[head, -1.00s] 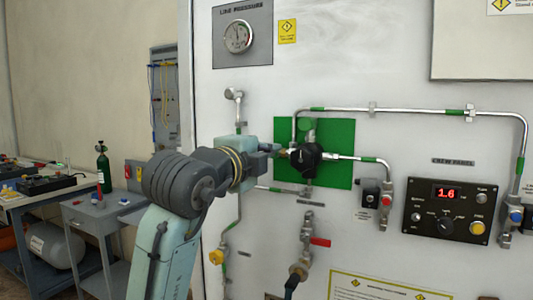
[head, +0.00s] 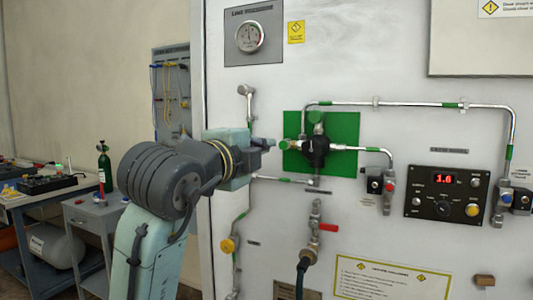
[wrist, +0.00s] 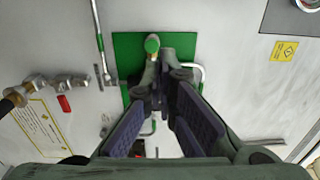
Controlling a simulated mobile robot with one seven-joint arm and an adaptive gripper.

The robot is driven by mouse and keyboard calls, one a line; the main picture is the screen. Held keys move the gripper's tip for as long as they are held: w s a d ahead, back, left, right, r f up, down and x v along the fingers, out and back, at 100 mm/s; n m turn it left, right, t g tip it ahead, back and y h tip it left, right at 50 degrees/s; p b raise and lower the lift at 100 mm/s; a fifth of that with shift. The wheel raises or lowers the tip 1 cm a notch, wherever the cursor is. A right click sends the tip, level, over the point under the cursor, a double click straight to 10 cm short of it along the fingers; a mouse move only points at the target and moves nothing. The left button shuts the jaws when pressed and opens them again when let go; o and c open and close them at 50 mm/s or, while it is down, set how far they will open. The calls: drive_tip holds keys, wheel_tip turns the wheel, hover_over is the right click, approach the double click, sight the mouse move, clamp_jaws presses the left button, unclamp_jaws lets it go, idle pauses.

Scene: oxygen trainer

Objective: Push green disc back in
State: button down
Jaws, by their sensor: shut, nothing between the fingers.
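A green panel (head: 346,164) on the white wall carries a dark valve body (head: 317,153). One green disc (head: 316,117) sits on the valve's top. Another green disc (head: 284,144) ends a short brass stem at the valve's left. The wrist view shows a green disc (wrist: 152,45) beside the fingertips. I cannot tell which disc the task means. My gripper (head: 272,143) is shut and empty, just left of the side disc; contact is unclear. In the wrist view my gripper (wrist: 165,62) hides much of the valve.
Metal pipes (head: 420,105) run around the panel. A red-handled valve (head: 328,227) is below it. A control box with a red display (head: 444,179) is at the right. A pressure gauge (head: 249,37) is above. A grey cart (head: 94,213) stands at the left.

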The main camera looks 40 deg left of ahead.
drive_tip(key=b+v, duration=0.1)
drive_tip(key=v, duration=0.4)
drive_tip(key=shift+s+d, duration=0.1)
drive_tip(key=shift+s, duration=0.1)
idle(0.4)
